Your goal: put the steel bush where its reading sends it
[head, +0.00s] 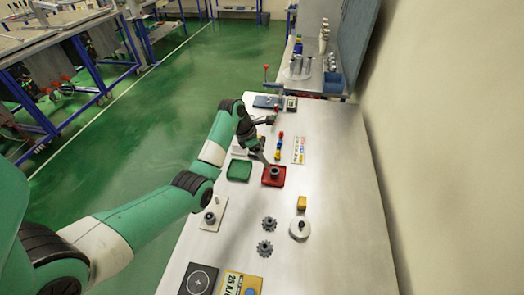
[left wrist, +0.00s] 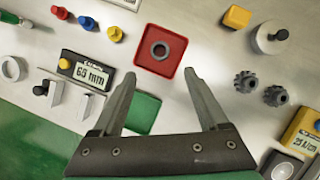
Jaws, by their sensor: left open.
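The steel bush (head: 274,172), a short dark grey ring, sits in the red tray (head: 266,183). In the left wrist view, the bush (left wrist: 160,49) stands near the middle of the red tray (left wrist: 176,68), its hole facing up. My left gripper (head: 262,157) is open and empty above the table, close to the red tray. In the left wrist view its two fingers (left wrist: 160,80) are spread apart, pointing toward the red tray, with the bush beyond the tips. A gauge with a display (left wrist: 88,76) seems to read 65 mm. My right gripper is not in view.
An empty green tray (head: 239,170) lies left of the red one. Two dark gears (head: 265,248), a yellow block (head: 302,202), a round metal piece (head: 300,228) and a yellow meter (head: 240,284) stand nearer. Coloured knobs (left wrist: 87,22) are beside the gauge. The table's right side is clear.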

